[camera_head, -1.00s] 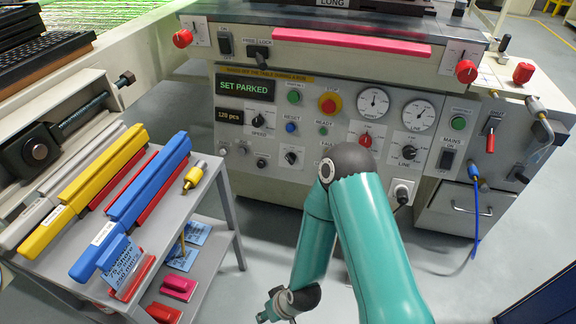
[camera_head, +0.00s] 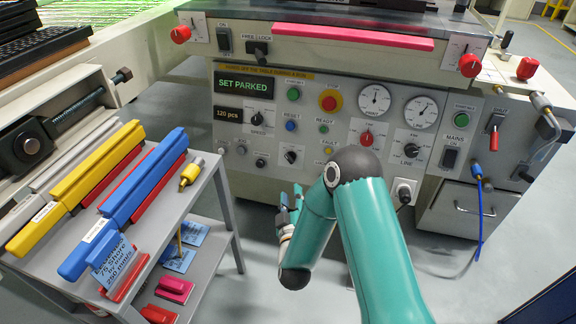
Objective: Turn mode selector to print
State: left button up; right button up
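The machine's control panel (camera_head: 330,105) faces me, with several knobs and lamps. A black rotary knob (camera_head: 290,157) sits low on its left half. It looks like a selector, but its label is too small to read, so I cannot tell whether it is the mode selector or where it points. My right gripper (camera_head: 290,193) is below this knob, pointing up toward the panel and apart from the knob in the picture. Its fingers are small and partly overlapped by my arm, and their opening is unclear. My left gripper is out of view.
A red emergency button (camera_head: 329,101), a red knob (camera_head: 367,138) and a black line knob (camera_head: 411,150) are nearby on the panel. A grey cart (camera_head: 190,215) with yellow and blue squeegees stands left. A plugged socket (camera_head: 404,191) is at the right. Open floor lies below.

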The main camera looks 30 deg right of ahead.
aim_at(290, 161)
jog(key=b+x, duration=0.3)
jog(key=x, duration=1.1)
jog(key=shift+a+b, duration=0.1)
jog(key=shift+b, duration=0.25)
